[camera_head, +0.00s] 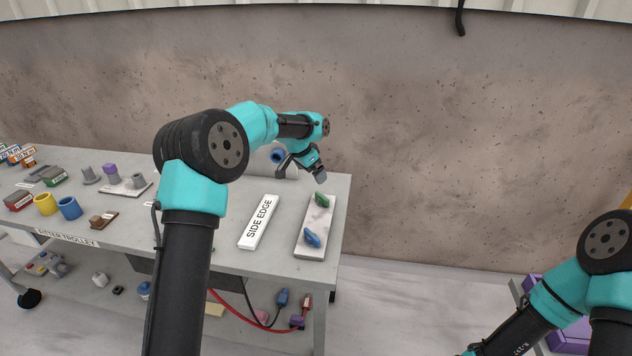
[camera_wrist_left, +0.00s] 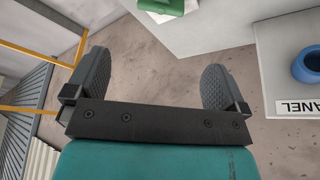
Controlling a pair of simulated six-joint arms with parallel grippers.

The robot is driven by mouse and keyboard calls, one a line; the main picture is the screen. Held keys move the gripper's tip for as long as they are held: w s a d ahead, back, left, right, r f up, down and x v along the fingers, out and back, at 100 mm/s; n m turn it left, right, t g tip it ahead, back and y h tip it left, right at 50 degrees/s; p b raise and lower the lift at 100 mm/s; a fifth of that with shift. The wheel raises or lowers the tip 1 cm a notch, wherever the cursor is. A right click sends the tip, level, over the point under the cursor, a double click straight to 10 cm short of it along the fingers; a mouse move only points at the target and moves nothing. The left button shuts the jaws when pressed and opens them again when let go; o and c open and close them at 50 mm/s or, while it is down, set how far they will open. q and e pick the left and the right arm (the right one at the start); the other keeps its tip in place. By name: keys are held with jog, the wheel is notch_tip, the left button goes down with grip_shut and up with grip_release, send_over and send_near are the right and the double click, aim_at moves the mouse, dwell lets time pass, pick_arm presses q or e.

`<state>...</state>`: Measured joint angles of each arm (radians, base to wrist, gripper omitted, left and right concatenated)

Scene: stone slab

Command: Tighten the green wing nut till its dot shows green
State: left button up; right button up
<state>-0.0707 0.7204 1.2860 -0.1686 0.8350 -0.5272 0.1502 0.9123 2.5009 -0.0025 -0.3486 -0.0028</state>
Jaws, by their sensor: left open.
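The green wing nut (camera_head: 321,200) sits at the far end of a pale plate (camera_head: 303,245) near the trolley's right edge. A blue wing nut (camera_head: 312,237) sits at the plate's near end. No indicator dot can be made out. My left gripper (camera_head: 301,172) is just beyond the green wing nut, above the trolley top, apart from it. In the left wrist view its two fingers (camera_wrist_left: 153,72) are wide apart with nothing between them. A green thing (camera_wrist_left: 165,5) is cut off at the top there; I cannot tell whether it is the nut. My right gripper is out of view.
A "SIDE EDGE" block (camera_head: 259,221) lies left of the plate. Yellow (camera_head: 46,204) and blue (camera_head: 69,208) cups and other small parts crowd the trolley's left side. A red cable (camera_head: 262,325) hangs below. A blue ring-shaped thing (camera_head: 277,156) is behind my left arm.

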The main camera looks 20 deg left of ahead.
pick_arm(q)
jog(key=shift+v, duration=1.8)
